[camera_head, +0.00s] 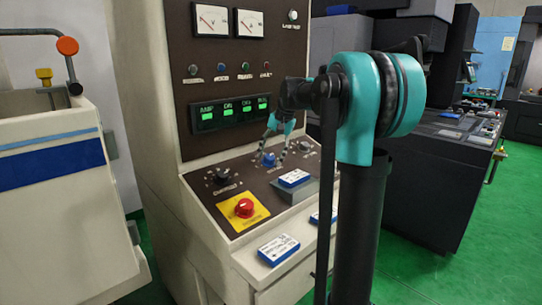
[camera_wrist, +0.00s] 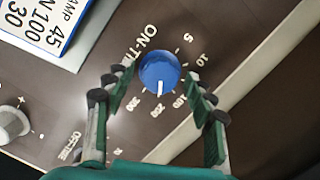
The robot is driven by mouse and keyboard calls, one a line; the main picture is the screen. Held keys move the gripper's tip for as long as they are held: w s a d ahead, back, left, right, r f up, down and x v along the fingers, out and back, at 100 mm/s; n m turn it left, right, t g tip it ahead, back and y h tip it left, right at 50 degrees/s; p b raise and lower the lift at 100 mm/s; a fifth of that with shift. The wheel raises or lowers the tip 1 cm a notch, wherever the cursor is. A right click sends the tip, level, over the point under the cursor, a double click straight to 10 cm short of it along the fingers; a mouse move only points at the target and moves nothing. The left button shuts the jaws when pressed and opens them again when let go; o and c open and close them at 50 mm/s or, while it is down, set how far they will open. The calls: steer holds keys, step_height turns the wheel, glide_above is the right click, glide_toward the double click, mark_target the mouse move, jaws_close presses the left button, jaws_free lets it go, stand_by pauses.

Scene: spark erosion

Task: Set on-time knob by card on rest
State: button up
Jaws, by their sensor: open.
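The blue on-time knob (camera_wrist: 160,72) sits on the brown panel, and it also shows in the head view (camera_head: 268,159). Its white pointer aims down in the wrist view, about at the 200 mark. My gripper (camera_wrist: 158,84) is open, one finger on either side of the knob, with gaps visible between; in the head view it (camera_head: 276,154) is over the panel. The white, blue-edged card (camera_wrist: 42,22) shows "AMP 45", "ON 100" and a partly cut-off "30". In the head view this card (camera_head: 294,177) lies on the grey rest (camera_head: 291,192).
A red emergency button (camera_head: 244,207) on a yellow plate is at the panel's front. Another knob (camera_head: 222,174) is to its upper left. Another card (camera_head: 278,249) lies on the front ledge. Green displays (camera_head: 230,113) are above.

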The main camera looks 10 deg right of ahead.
steer(key=shift+c, duration=0.6)
steer(key=c, duration=1)
steer(key=shift+c, duration=0.2)
steer(key=shift+n, duration=0.3)
steer(key=n, duration=0.3)
steer(key=shift+a+h, duration=0.1)
steer(key=shift+h, duration=0.2)
steer(key=shift+n, duration=1.6)
steer(key=shift+h, duration=0.3)
steer(key=o, duration=1.2)
steer(key=shift+c, duration=0.2)
